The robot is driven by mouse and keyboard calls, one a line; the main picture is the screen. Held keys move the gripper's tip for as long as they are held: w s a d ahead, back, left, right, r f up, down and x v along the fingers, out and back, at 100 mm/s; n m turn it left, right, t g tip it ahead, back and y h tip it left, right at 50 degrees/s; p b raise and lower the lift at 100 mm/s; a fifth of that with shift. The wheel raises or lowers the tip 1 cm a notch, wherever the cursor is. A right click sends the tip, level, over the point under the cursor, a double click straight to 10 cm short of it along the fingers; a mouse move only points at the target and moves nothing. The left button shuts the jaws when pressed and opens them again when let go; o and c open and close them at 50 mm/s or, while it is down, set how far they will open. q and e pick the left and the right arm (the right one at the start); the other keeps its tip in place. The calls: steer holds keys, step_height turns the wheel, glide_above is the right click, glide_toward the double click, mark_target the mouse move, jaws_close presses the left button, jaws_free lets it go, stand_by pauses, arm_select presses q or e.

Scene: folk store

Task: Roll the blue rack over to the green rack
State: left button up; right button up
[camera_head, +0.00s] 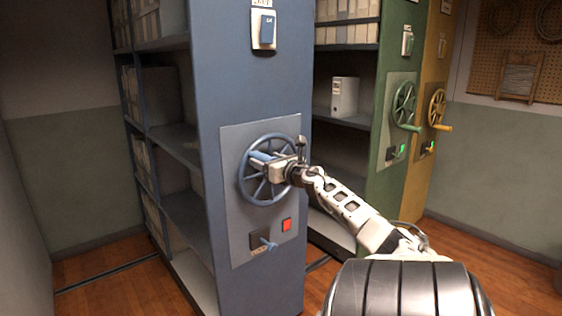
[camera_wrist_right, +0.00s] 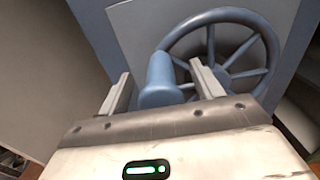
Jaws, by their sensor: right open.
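The blue rack (camera_head: 250,90) stands in front of me, its end panel facing me. A blue spoked handwheel (camera_head: 246,190) is on its plate, and it also shows in the right wrist view (camera_wrist_right: 262,48). The wheel's blue crank handle (camera_wrist_right: 158,82) sits between the two open fingers of my right gripper (camera_wrist_right: 163,90), with gaps on both sides. In the head view my right gripper (camera_head: 265,163) is at the wheel. The green rack (camera_head: 385,175) stands to the right, across an open aisle. My left gripper is not in view.
Below the wheel are a small blue lever (camera_head: 268,243) and a red-lit indicator (camera_head: 286,225). The green rack has a green wheel (camera_head: 404,105) and a green light. A yellow rack (camera_head: 425,150) stands beyond it. A floor rail (camera_head: 105,273) runs under the blue rack.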

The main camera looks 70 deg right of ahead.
steer(key=shift+p+v, duration=0.5)
steer(key=shift+v, duration=0.3)
arm_select(q)
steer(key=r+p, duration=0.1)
steer(key=p, duration=0.1)
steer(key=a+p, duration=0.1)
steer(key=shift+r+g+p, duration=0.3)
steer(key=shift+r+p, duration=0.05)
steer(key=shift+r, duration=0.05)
arm_select(e)
steer(key=v, duration=0.6)
steer(key=shift+s, duration=0.3)
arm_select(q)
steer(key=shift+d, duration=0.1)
arm_select(e)
steer(key=shift+a, duration=0.1)
